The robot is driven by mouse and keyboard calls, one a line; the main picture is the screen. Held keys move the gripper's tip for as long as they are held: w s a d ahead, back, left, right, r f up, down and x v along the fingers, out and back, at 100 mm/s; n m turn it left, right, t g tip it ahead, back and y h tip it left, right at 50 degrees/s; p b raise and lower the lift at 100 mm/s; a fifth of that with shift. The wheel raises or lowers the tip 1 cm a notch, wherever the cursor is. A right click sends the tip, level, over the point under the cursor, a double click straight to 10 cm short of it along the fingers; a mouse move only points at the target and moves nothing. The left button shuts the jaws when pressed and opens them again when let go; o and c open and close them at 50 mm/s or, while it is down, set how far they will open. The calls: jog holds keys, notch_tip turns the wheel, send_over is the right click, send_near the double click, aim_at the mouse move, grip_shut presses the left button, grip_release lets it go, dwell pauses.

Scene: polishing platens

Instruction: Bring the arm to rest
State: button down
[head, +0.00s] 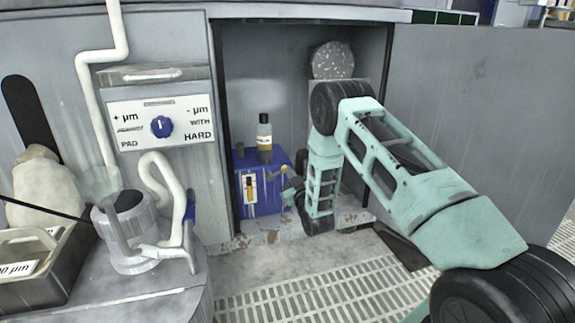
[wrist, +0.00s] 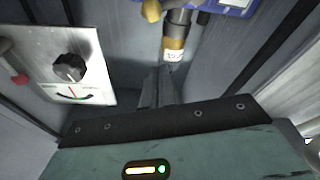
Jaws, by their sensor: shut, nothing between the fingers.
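My arm reaches from the lower right of the head view into an open cabinet bay and bends down at its wrist. My gripper (head: 288,190) is small and partly hidden there, close in front of the right side of a blue box (head: 263,211). In the wrist view the fingers of my gripper (wrist: 158,88) are together with nothing held. A pale panel with a black knob (wrist: 69,67) is at the left.
A bottle (head: 264,138) stands on the blue box. A speckled grey disc (head: 333,60) is behind my arm, high in the bay. The bay's walls are close on both sides. A grated floor (head: 318,299) lies in front. A cup-like vessel with hoses (head: 128,235) stands at left.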

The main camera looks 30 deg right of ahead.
jog(key=shift+p+v, duration=0.85)
jog(key=shift+v, duration=1.75)
jog(key=w+a+r+g+y+p, duration=0.1)
jog(key=a+r+g+y, duration=0.15)
jog(key=a, duration=0.35)
jog(key=w+a+r+g+y+p, duration=0.1)
jog(key=w+a+r+g+y, duration=0.1)
jog(key=a+r, duration=0.35)
jog(key=s+a+r+n+g+y+p, duration=0.1)
jog(key=s+a+r+g+y, duration=0.15)
jog(key=s+a, duration=0.5)
jog(key=s+a+r+n+g+y+p, duration=0.1)
jog(key=s+a+r+g+p, duration=0.2)
jog(key=a, duration=0.7)
jog(key=s+a+r+n+g, duration=0.1)
jog(key=s+a+r+g, duration=0.15)
jog(key=s, duration=0.55)
jog(key=s+a+r+n+g, duration=0.1)
jog(key=s+a+r+g, duration=0.15)
jog(key=s, duration=0.55)
jog(key=s+d+r+n+g+h+p, duration=0.1)
jog(key=s+d+r+g+h, duration=0.15)
jog(key=s, duration=0.65)
jog(key=s+d+r+n+g+h+p, duration=0.1)
jog(key=s+r+g, duration=0.15)
jog(key=s, duration=0.55)
notch_tip(320, 180, up, 37)
jog(key=p, duration=3.7)
jog(key=shift+a+f, duration=0.2)
jog(key=shift+a, duration=0.1)
